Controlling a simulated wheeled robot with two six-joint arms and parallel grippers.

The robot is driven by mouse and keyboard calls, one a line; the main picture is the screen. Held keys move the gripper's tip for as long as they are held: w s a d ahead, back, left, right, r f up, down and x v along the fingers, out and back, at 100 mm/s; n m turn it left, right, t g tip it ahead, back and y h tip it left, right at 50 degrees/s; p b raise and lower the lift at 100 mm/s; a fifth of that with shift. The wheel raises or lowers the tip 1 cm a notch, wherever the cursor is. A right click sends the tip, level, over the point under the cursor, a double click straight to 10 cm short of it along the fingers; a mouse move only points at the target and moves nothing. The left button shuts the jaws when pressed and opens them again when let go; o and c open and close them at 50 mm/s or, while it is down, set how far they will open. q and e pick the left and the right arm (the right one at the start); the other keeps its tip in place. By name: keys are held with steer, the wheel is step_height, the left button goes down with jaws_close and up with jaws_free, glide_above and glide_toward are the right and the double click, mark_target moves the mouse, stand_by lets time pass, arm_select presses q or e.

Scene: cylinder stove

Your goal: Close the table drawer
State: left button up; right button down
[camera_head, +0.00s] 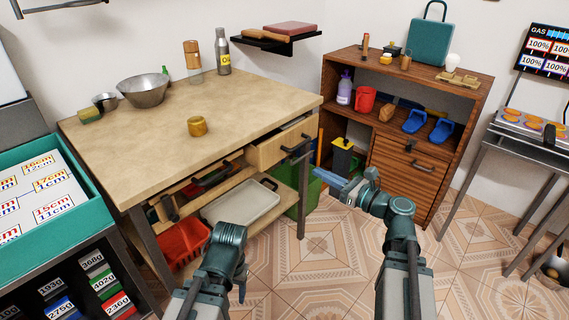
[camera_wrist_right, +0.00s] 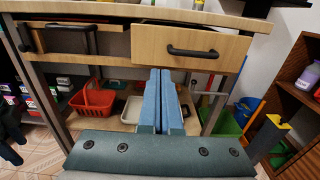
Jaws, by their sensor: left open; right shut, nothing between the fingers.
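The wooden table (camera_head: 150,140) stands at left centre in the head view. Its light wood drawer (camera_head: 270,152) with a black handle (camera_head: 296,143) sticks out a little under the right end of the top. In the right wrist view the drawer front (camera_wrist_right: 225,47) and its handle (camera_wrist_right: 193,52) are straight ahead. My right gripper (camera_head: 325,176) is shut and empty, below and in front of the drawer, apart from the handle in the head view. Its blue fingers (camera_wrist_right: 158,73) reach up near the drawer's lower left edge. My left gripper (camera_head: 242,285) is open, low in front of the table; its fingers are mostly hidden.
Tools lie in the compartment left of the drawer. A white tray (camera_head: 240,203) and a red basket (camera_head: 183,243) are on the lower shelf. A green bin (camera_head: 305,192) stands beside the table. A brown cabinet (camera_head: 405,165) stands at right. The tiled floor between is clear.

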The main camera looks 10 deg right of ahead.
mark_target(277, 150)
steer(key=x, duration=1.4)
steer(key=shift+a, duration=0.1)
steer(key=x, duration=0.4)
steer(key=shift+w+a+r, duration=0.1)
steer(key=shift+w+a, duration=0.1)
steer(key=shift+w, duration=0.2)
steer(key=shift+r, duration=0.1)
